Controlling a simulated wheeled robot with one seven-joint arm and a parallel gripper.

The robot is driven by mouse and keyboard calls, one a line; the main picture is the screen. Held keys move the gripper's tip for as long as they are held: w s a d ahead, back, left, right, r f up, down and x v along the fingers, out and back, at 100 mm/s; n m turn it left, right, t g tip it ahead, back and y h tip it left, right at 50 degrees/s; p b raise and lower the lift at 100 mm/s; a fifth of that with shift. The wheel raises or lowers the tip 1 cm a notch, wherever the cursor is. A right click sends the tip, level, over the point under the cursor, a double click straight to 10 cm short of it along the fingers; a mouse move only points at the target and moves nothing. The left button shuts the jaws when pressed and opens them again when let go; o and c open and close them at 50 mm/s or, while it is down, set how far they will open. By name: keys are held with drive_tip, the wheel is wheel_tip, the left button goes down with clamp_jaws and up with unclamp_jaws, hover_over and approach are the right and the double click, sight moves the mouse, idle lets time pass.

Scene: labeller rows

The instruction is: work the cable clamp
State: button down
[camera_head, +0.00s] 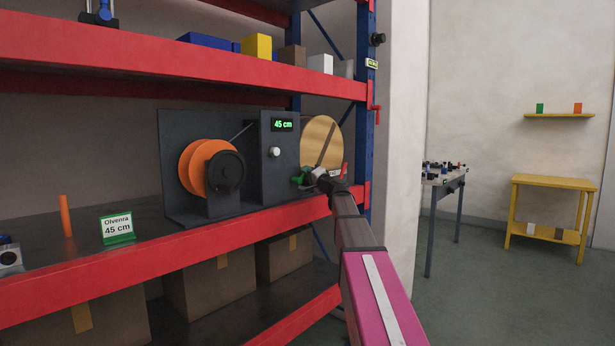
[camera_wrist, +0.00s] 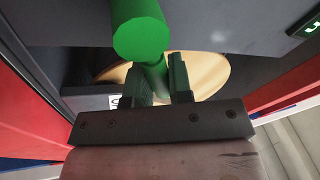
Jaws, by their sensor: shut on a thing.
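A dark machine (camera_head: 280,160) stands on the middle shelf, with an orange cable spool (camera_head: 193,167) and a display (camera_head: 284,125) reading 45 cm. A green handle (camera_head: 299,178) shows at its lower right; I take it for the cable clamp's. In the wrist view the green handle (camera_wrist: 141,38) has a round, thick end and a thinner stem. My gripper (camera_head: 314,176) is at the handle. Its fingers (camera_wrist: 160,76) are shut around the green stem. The clamp's body is mostly hidden by my gripper and arm.
A tan disc (camera_head: 318,132) stands behind the gripper. A card (camera_head: 117,227) reads "Olvenra 45 cm" beside an orange peg (camera_head: 66,216). The red shelf edge (camera_head: 200,248) and blue post (camera_head: 364,120) are close. A cluttered table (camera_head: 443,178) and yellow stand (camera_head: 548,182) are at right.

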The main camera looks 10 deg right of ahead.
sight(293, 163)
drive_tip(key=n, duration=0.2)
drive_tip(key=r+n+y, duration=0.1)
drive_tip(key=n, duration=0.1)
drive_tip(key=s+a+r+n+g+y, duration=0.1)
drive_tip(key=n, duration=0.1)
drive_tip(key=shift+s+a+r+n+g+y, duration=0.2)
drive_tip(key=shift+a+n+g+y, duration=0.15)
drive_tip(key=shift+n, duration=0.75)
drive_tip(key=shift+s+a+r+n+g+y, duration=0.15)
drive_tip(key=shift+s+a+n+g+y, duration=0.25)
drive_tip(key=shift+n, duration=0.7)
drive_tip(key=shift+s+a+r+n+g+y, duration=0.2)
drive_tip(key=shift+n+g, duration=0.25)
drive_tip(key=shift+n, duration=0.65)
drive_tip(key=shift+w, duration=0.15)
drive_tip(key=c, duration=1)
unclamp_jaws()
drive_tip(key=shift+c, duration=0.2)
drive_tip(key=v, duration=1.1)
drive_tip(key=shift+a, duration=0.1)
